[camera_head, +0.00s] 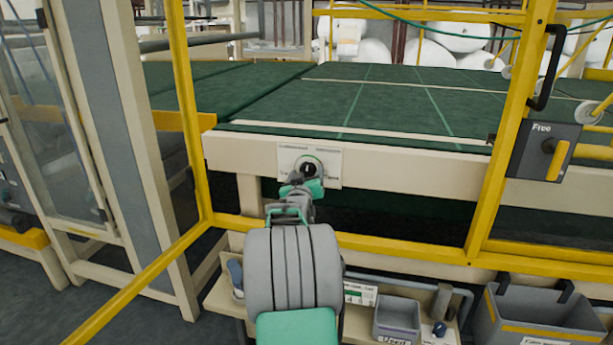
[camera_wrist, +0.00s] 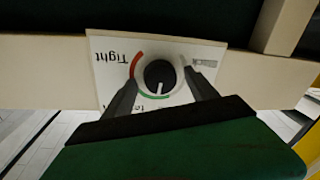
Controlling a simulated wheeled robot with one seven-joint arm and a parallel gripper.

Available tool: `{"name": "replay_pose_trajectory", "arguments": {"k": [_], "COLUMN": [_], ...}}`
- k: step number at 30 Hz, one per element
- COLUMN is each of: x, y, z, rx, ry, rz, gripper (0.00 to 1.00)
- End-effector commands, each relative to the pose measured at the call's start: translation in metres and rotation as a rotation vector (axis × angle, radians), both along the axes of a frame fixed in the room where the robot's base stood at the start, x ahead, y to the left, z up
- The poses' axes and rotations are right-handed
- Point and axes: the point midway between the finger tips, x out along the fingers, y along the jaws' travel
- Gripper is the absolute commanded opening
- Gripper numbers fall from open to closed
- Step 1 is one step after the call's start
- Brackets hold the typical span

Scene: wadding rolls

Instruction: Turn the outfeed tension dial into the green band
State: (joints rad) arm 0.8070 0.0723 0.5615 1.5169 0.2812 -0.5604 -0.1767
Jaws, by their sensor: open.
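The outfeed tension dial is a round black knob (camera_wrist: 160,75) on a white plate (camera_wrist: 108,72) fixed to a cream beam. The plate appears upside down in the wrist view, with "Tight" at left and a partly hidden word at right. A red arc (camera_wrist: 136,64) curves at left and the green band (camera_wrist: 154,97) lies below the knob. The knob's white pointer line points down at the green band. My gripper (camera_wrist: 160,78) is open, one finger on each side of the knob, with visible gaps. In the head view my gripper (camera_head: 306,184) partly covers the plate (camera_head: 327,160).
A yellow guard frame (camera_head: 480,205) surrounds the opening my arm reaches through. A grey box marked "Free" with a yellow handle (camera_head: 556,160) hangs at right. Grey bins (camera_head: 397,318) stand below. A green conveyor bed (camera_head: 400,100) lies behind the beam.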

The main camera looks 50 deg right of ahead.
Motion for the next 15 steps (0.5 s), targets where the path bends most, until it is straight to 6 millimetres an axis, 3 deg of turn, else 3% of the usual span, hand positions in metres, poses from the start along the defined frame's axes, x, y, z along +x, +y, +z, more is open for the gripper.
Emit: {"name": "replay_pose_trajectory", "arguments": {"k": [7, 15], "x": [0.0007, 0.0007], "y": [-0.0018, -0.0016], "z": [0.0010, 0.0009], "rx": [-0.002, -0.002], "ry": [0.000, 0.000], "rz": [-0.001, -0.001], "gripper": [0.67, 0.45]}}
